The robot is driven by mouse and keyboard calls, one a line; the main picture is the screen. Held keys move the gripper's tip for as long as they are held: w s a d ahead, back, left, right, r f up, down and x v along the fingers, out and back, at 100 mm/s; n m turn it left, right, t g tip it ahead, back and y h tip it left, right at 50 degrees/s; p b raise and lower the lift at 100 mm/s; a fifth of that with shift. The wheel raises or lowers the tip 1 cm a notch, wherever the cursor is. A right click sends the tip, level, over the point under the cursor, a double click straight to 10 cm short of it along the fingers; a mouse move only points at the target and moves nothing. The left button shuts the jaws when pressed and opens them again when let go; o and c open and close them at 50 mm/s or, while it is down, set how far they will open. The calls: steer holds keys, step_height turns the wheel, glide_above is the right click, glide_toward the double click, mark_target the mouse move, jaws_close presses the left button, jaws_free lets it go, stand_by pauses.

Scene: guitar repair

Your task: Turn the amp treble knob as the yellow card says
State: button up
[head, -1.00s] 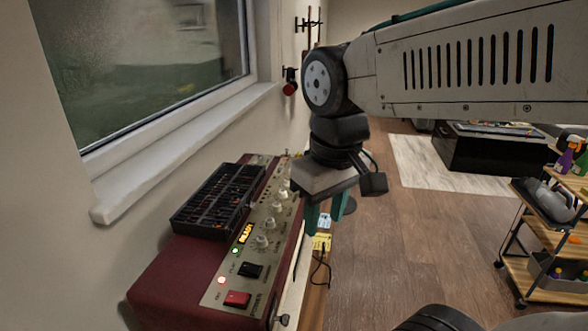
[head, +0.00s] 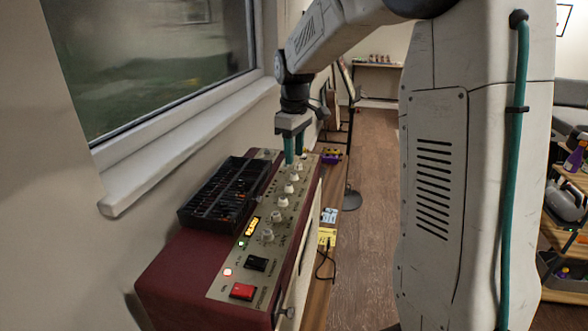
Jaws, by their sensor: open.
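The dark red amp (head: 185,275) stands under the window, its cream control panel (head: 228,283) facing up. A row of pale knobs runs along the panel, among them a near knob (head: 267,236), a middle knob (head: 283,202) and a far knob (head: 293,177). Their labels are too small to read, so I cannot tell which is treble. My gripper (head: 295,158) points down with teal fingers apart, at the far end of the knob row. I cannot tell whether it touches a knob. A yellow item (head: 326,237) lies right of the amp; I cannot tell whether it is the card.
A black slotted tray (head: 222,195) sits on the amp's left side, close to the knobs. The window sill (head: 165,170) juts out at left. A black switch (head: 256,264) and a red switch (head: 242,291) are at the panel's near end.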

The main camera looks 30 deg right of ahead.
mark_target(294, 173)
step_height(294, 173, down, 6)
steer(key=shift+r, duration=0.2)
jaws_close()
